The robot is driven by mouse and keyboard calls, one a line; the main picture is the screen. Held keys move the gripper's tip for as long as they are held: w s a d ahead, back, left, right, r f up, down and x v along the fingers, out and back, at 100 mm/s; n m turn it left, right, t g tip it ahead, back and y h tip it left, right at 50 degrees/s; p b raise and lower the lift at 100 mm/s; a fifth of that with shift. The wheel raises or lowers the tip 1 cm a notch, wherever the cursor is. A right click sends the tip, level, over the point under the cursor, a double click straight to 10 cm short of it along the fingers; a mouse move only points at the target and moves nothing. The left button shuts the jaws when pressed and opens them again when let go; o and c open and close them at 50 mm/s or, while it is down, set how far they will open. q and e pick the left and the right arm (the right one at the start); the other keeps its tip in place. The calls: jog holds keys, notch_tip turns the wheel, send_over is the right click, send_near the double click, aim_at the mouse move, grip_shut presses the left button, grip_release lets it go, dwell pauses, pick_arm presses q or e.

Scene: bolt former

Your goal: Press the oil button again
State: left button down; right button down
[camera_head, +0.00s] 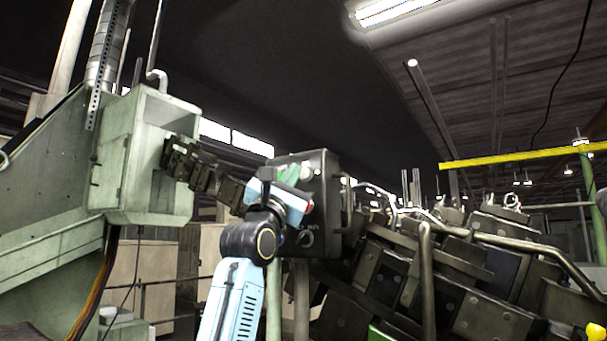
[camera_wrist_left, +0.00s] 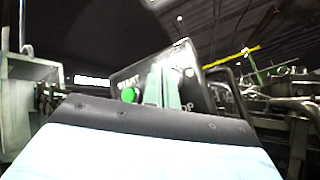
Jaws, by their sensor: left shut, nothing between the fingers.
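The control panel (camera_head: 323,222) is a dark box on a post in the middle of the head view. It also shows in the left wrist view (camera_wrist_left: 120,78), with a green button (camera_wrist_left: 130,95) under the word START. A small pale button (camera_wrist_left: 189,72) shows right of my fingers there. I cannot read which button is the oil one. My left gripper (camera_head: 291,174) is in front of the panel's upper part, with its pale green fingers shut and empty. It also shows in the left wrist view (camera_wrist_left: 163,84). The fingers hide part of the panel face; contact cannot be told.
A pale green machine housing (camera_head: 145,165) stands at the left, with a dark jointed arm (camera_head: 205,175) reaching from it toward the panel. Dark machine blocks and pipes (camera_head: 470,275) fill the right. A yellow rail (camera_head: 520,156) crosses at the upper right.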

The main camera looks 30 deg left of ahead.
pick_arm(q)
jog(key=shift+w+p, duration=0.4)
jog(key=shift+w+p, duration=0.4)
jog(key=shift+w, duration=0.05)
dwell(0.6)
jog(key=shift+s, duration=0.1)
jog(key=shift+s+b, duration=0.5)
jog(key=shift+s, duration=0.25)
jog(key=shift+s, duration=0.1)
jog(key=s+b, duration=0.1)
jog(key=s, duration=0.1)
jog(key=s+b, duration=0.1)
jog(key=s, duration=0.1)
jog(key=shift+s+a+b, duration=0.2)
jog(key=shift+s+b, duration=0.1)
jog(key=shift+s, duration=0.1)
